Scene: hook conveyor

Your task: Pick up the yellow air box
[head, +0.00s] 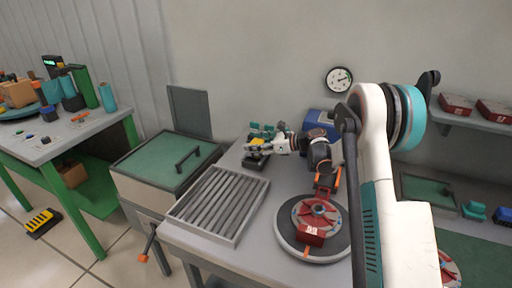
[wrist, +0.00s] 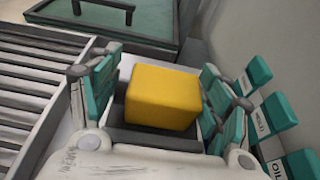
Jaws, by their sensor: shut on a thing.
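The yellow air box (wrist: 162,97) sits between the two teal finger pads of my gripper (wrist: 158,84) in the wrist view. My gripper is shut on it. A dark grey holder (wrist: 150,138) shows just below and in front of the box; I cannot tell whether the box still touches it. In the head view my gripper (head: 262,144) is over the back of the grey table, and only a small yellow part of the box (head: 257,141) shows there, the rest hidden by the gripper.
A round turntable (head: 338,240) with a red part is at the front right. Teal labelled containers (wrist: 276,113) stand close to the right of my gripper.

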